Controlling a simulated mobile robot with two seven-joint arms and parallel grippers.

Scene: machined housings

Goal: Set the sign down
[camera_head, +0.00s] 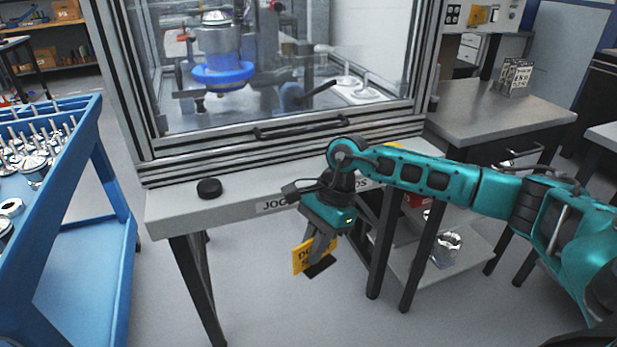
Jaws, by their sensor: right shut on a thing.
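My right gripper (322,247) hangs from the teal arm that comes in from the right. It points downward in front of the table edge. It is shut on a yellow sign (301,257) with dark lettering, partly hidden by the fingers. The sign is held in the air below the level of the tabletop, above the grey floor. My left gripper does not show.
A table (172,208) with a light top carries a framed, glazed machine enclosure (280,133). A black round knob (209,188) sits on its front left. A blue cart (88,190) with metal parts stands left. A grey workbench (480,112) stands right, with a metal part (446,250) on a lower shelf.

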